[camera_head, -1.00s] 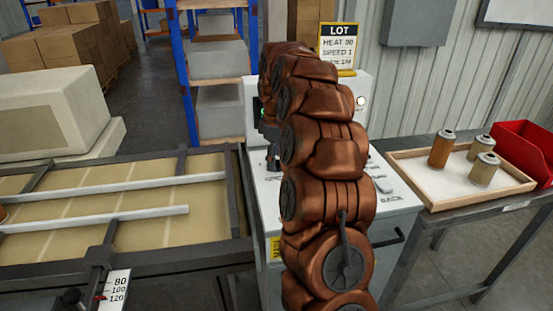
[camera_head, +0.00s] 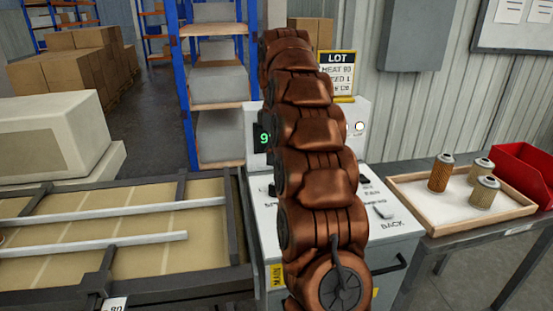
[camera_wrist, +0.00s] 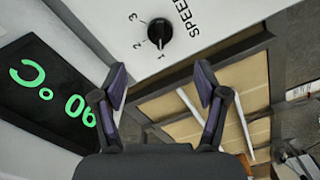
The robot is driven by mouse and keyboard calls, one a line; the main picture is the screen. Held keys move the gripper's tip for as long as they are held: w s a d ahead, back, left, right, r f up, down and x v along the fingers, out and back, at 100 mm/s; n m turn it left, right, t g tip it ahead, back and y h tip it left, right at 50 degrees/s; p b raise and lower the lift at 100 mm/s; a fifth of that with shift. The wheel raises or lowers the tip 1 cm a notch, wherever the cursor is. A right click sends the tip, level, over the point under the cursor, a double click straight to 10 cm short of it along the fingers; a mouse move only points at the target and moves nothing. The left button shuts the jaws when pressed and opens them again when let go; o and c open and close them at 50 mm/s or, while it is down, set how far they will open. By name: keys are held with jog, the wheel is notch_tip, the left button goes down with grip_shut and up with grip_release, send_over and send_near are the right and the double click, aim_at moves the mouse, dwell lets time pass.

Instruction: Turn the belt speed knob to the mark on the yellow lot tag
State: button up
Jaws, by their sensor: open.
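The black belt speed knob (camera_wrist: 159,31) sits on the white panel in the wrist view, beside the letters SPEED and the marks 1, 2 and 3. My gripper (camera_wrist: 160,78) is open and empty, apart from the knob, which appears just beyond the fingertips. The yellow-edged lot tag (camera_head: 338,72) stands behind the machine in the head view, partly hidden by my arm; its SPEED line ends in 1. My arm hides the knob in the head view.
A dark display (camera_wrist: 45,90) with green digits is left of the fingers. The white control cabinet (camera_head: 400,232) has a switch labelled BACK. The belt frame (camera_head: 130,270) lies left. A tray (camera_head: 440,223) with 3 cartridges and a red bin (camera_head: 520,172) are right.

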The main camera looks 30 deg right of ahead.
jog(key=shift+r, duration=0.65)
jog(key=shift+a, duration=0.1)
jog(key=s+a+f+m+p, duration=0.1)
jog(key=s+a+f+m, duration=0.1)
jog(key=s+a, duration=0.8)
jog(key=s+a+f+m+g+p, duration=0.1)
jog(key=s+a+m, duration=0.2)
jog(key=s+a, duration=0.7)
jog(key=s, duration=0.4)
jog(key=shift+s+a+f+p, duration=0.35)
jog(key=shift+a+f, duration=0.05)
jog(key=s+a+f+m, duration=0.1)
jog(key=s+f, duration=0.1)
jog(key=s, duration=0.2)
jog(key=s+a+f, duration=0.1)
jog(key=s+f, duration=0.1)
jog(key=s, duration=0.2)
jog(key=s+a+f+m, duration=0.1)
jog(key=s+f, duration=0.1)
jog(key=s, duration=0.3)
jog(key=shift+s+f+m+g+p, duration=0.1)
jog(key=shift+f+m+g+p, duration=0.1)
jog(key=shift+m+g+p, duration=0.15)
jog(key=shift+c, duration=0.2)
